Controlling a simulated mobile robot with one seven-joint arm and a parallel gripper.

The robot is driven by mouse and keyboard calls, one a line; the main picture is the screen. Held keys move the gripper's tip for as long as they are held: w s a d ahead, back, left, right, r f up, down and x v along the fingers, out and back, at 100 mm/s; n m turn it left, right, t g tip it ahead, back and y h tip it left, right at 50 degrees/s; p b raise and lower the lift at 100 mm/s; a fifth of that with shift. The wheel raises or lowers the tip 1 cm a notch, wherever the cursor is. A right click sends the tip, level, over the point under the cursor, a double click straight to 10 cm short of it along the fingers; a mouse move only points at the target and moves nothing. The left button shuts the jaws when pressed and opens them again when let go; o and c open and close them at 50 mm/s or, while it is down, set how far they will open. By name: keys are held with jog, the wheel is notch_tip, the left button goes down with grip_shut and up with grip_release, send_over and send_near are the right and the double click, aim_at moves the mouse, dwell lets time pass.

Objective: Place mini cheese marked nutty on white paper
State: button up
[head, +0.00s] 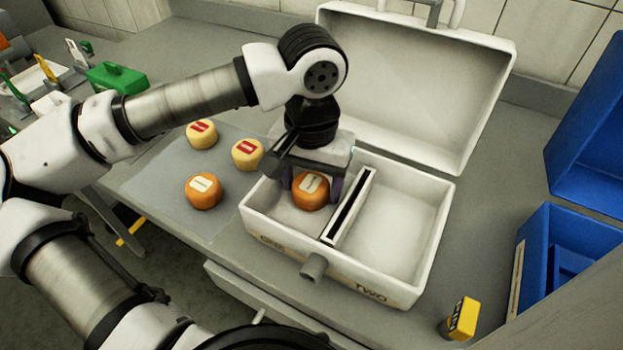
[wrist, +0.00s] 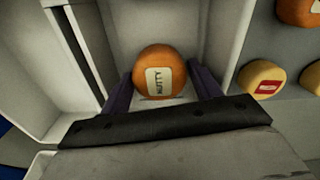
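The orange mini cheese marked NUTTY (wrist: 160,72) has a cream label. It lies in the left compartment of the open white box (head: 262,226) in the head view, where it also shows (head: 311,193). My gripper (head: 311,186) points down into that compartment with a finger on each side of this cheese. In the wrist view the fingers (wrist: 161,84) are spread about the cheese's width, and I cannot see firm contact. A pale sheet (head: 158,186), which looks like the paper, lies on the counter left of the box.
Two yellow cheeses with red labels (head: 201,134) (head: 247,154) and another orange cheese (head: 203,191) sit on the sheet. A divider (head: 348,207) splits the box. Its raised lid (head: 430,85) stands behind. A blue box (head: 575,240) and a small yellow item (head: 463,318) are at right.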

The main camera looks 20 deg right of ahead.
aim_at(312, 182)
notch_tip(312, 182, up, 12)
jog(key=shift+r+b, duration=0.2)
jog(key=shift+b, duration=0.2)
dwell(0.3)
